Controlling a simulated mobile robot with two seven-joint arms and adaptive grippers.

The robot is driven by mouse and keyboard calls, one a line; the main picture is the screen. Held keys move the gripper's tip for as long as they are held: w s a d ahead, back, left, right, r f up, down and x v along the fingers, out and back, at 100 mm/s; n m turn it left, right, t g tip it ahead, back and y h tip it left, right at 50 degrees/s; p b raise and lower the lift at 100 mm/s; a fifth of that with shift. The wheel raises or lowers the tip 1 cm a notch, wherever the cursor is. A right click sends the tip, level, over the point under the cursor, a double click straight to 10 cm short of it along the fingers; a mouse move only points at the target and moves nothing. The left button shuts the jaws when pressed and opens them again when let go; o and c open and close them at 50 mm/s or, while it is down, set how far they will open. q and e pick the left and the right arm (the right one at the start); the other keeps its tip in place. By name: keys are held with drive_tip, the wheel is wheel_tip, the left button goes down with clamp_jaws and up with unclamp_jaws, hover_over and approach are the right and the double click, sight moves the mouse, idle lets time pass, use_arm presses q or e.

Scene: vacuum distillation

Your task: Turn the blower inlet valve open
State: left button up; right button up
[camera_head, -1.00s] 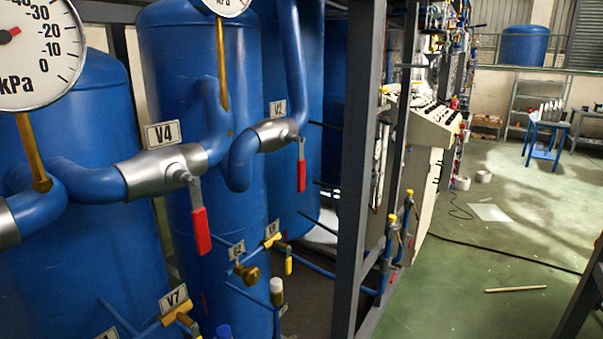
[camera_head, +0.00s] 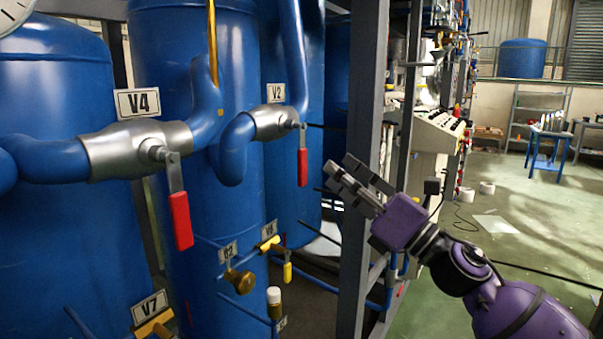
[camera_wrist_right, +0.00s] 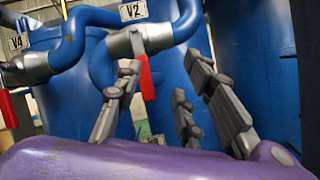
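Two silver pipe valves with red lever handles show; no label reads "blower inlet", so I cannot tell which one the task names. The V2 valve (camera_head: 270,123) has its red handle (camera_head: 302,167) hanging down. The V4 valve (camera_head: 135,148) is nearer, its red handle (camera_head: 181,220) also down. My right gripper (camera_head: 338,172) is open and empty, right of the V2 handle and apart from it in the head view. In the right wrist view, its spread fingers (camera_wrist_right: 158,75) point towards the V2 handle (camera_wrist_right: 146,80), which shows between them. My left gripper is not in view.
Blue tanks (camera_head: 190,60) stand behind the pipes. A dark frame post (camera_head: 360,100) rises close behind my right gripper. Lower down are small valves with a brass knob (camera_head: 240,281) and a yellow handle (camera_head: 287,272). Green floor (camera_head: 530,250) lies open at right.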

sight(305, 166)
drive_tip(key=a+n, duration=0.2)
drive_tip(key=w+a+r+n+g+p, duration=0.1)
drive_tip(key=a+n, duration=0.1)
drive_tip(key=w+a+n+g+y+p, duration=0.1)
drive_tip(key=a+n, duration=0.1)
drive_tip(key=shift+w+a+r, duration=0.15)
drive_tip(key=shift+a+r, duration=0.2)
drive_tip(key=shift+a, duration=0.05)
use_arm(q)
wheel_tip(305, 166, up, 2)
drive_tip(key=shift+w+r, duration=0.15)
use_arm(e)
drive_tip(key=shift+w+a, duration=0.2)
drive_tip(key=shift+a, duration=0.1)
drive_tip(key=shift+c, duration=0.5)
clamp_jaws()
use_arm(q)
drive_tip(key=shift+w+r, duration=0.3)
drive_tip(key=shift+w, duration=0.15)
